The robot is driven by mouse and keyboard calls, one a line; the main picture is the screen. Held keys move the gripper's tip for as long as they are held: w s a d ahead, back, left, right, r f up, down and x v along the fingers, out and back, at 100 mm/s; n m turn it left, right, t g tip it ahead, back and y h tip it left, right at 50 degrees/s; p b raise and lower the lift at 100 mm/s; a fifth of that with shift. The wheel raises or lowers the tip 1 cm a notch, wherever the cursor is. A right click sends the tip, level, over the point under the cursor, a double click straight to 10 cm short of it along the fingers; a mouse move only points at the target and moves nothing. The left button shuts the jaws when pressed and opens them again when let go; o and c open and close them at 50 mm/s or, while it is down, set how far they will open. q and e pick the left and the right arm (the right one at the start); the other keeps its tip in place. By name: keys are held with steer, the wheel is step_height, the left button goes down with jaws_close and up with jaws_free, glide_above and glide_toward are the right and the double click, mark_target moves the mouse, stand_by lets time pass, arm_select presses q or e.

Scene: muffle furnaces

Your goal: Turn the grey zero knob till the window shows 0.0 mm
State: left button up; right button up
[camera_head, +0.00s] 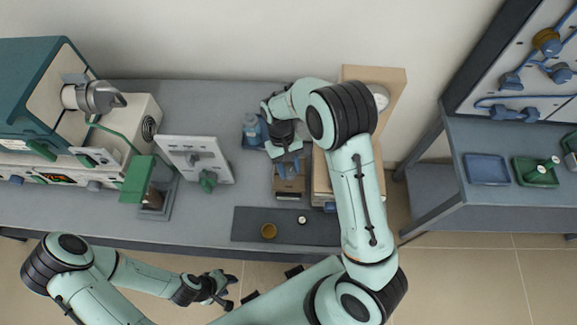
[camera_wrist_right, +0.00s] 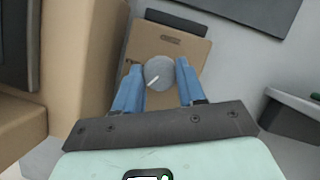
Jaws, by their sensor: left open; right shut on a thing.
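The round grey zero knob (camera_wrist_right: 159,71) shows in the right wrist view on the face of a small tan box (camera_wrist_right: 181,48). A pale pointer line on the knob slants up to the right. The blue fingers of my right gripper (camera_wrist_right: 159,85) are on either side of the knob, shut on it. In the head view my right gripper (camera_head: 287,165) is over the tan box (camera_head: 291,188) and hides the knob. No window reading is legible in either view. My left gripper (camera_head: 219,289) is open and empty in front of the bench.
A larger tan unit (camera_head: 321,175) stands right beside the small box. A dark mat (camera_head: 252,232) with a brass disc (camera_head: 269,231) lies in front.

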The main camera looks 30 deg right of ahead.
stand_by(0.3)
steer(key=o, duration=1.1)
steer(key=shift+c, duration=0.2)
steer(key=shift+r, duration=0.1)
arm_select(q)
steer(key=shift+w+r+p, duration=0.9)
steer(key=shift+w+r, duration=0.2)
steer(key=shift+r, duration=0.1)
arm_select(e)
steer(key=v, duration=1.3)
